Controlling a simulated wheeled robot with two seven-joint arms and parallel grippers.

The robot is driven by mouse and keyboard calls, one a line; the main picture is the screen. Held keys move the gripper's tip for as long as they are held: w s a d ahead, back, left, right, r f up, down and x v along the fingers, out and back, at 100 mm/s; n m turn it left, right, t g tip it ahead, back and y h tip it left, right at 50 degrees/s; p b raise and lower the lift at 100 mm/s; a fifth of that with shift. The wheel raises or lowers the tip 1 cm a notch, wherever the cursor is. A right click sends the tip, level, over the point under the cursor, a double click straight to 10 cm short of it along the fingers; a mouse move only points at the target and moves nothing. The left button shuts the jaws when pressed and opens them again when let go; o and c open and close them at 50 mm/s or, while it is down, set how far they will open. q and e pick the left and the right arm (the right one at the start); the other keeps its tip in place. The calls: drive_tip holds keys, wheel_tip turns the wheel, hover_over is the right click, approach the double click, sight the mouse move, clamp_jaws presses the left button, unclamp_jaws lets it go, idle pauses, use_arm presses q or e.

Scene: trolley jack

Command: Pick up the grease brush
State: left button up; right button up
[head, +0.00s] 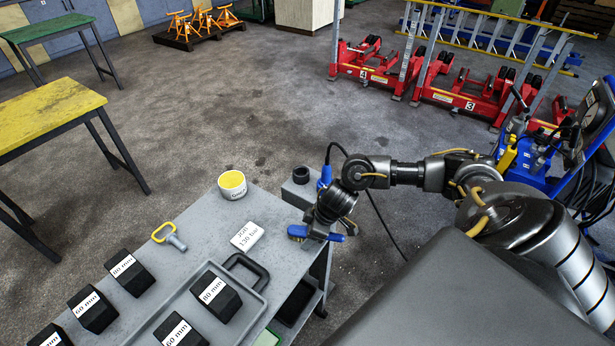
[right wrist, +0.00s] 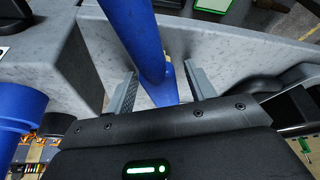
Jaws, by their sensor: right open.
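The grease brush (head: 297,231) has a blue handle and shows at the right edge of the grey trolley top (head: 200,252). In the head view my right gripper (head: 317,235) covers its middle, so blue shows on both sides. In the right wrist view the blue handle (right wrist: 150,50) runs down between the two spread fingers of the right gripper (right wrist: 158,85). The jaws are open around the handle, with a visible gap beside it. The lower end of the handle is hidden behind the gripper body. My left gripper is not in view.
A white cup with yellow inside (head: 232,184), a white label card (head: 247,236), a yellow-handled tool (head: 168,236) and several black blocks (head: 216,300) are on the trolley. A yellow table (head: 45,112) stands left. Red jacks (head: 465,98) stand at the back.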

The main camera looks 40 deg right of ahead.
drive_tip(key=c, duration=1.2)
drive_tip(key=shift+r, duration=0.45)
wheel_tip(320, 180, up, 3)
drive_tip(key=shift+d+f, duration=0.15)
drive_tip(key=s+d+r, duration=0.1)
drive_tip(key=r, duration=0.1)
drive_tip(key=s+d+r, duration=0.1)
drive_tip(key=r, duration=0.1)
drive_tip(key=s+d+r, duration=0.1)
drive_tip(key=d, duration=0.1)
drive_tip(key=shift+s+r+b, duration=0.2)
drive_tip(key=shift+r+b, duration=0.2)
drive_tip(key=s+d+r+b, duration=0.3)
drive_tip(key=s+d, duration=0.2)
drive_tip(key=d, duration=0.1)
drive_tip(key=shift+s+d+r, duration=0.15)
drive_tip(key=shift+s+r, duration=0.2)
drive_tip(key=shift+s, duration=0.05)
